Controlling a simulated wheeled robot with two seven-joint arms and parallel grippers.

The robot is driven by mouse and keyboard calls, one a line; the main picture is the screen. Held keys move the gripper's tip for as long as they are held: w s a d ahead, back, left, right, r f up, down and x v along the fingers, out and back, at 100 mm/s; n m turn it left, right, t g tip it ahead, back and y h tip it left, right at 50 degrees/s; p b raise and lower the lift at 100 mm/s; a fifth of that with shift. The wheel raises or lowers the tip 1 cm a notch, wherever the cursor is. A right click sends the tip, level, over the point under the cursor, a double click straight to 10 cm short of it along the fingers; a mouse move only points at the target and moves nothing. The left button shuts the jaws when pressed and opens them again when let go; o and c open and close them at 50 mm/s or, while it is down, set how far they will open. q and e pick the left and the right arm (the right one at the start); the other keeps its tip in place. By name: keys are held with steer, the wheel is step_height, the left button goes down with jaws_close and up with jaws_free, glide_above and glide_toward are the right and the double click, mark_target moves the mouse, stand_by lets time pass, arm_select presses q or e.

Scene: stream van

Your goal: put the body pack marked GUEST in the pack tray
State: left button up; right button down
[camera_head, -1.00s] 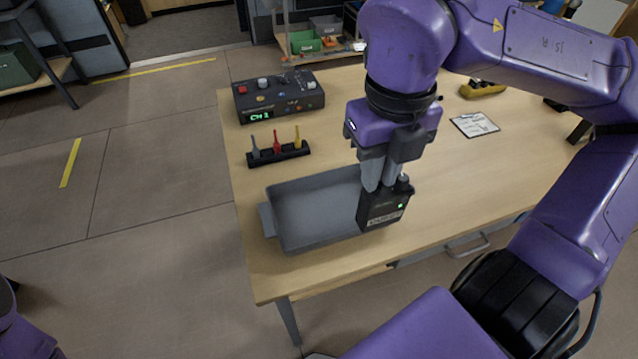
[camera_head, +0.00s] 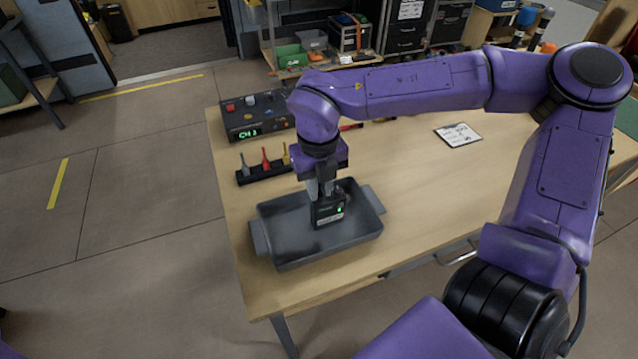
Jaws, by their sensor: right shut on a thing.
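A black body pack (camera_head: 328,212) with a lit green light and a pale label shows in the head view; the label is too small to read. My right gripper (camera_head: 322,194) points down and is shut on the pack's top. The pack is upright over the middle of the grey pack tray (camera_head: 290,251), within its rim. I cannot tell whether its bottom touches the tray floor. No other pack shows in the tray. My left gripper is out of view.
A black control box (camera_head: 256,114) with a green display and a rack (camera_head: 264,174) of coloured antenna-like pieces stand behind the tray. A clipboard (camera_head: 458,134) lies at the right. The wooden table (camera_head: 420,190) is clear right of the tray.

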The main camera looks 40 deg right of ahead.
steer(key=shift+f, duration=0.15)
steer(key=c, duration=1.1)
jaws_free()
step_height(320, 180, up, 12)
steer(key=shift+a+r, duration=0.1)
steer(key=shift+r, duration=0.1)
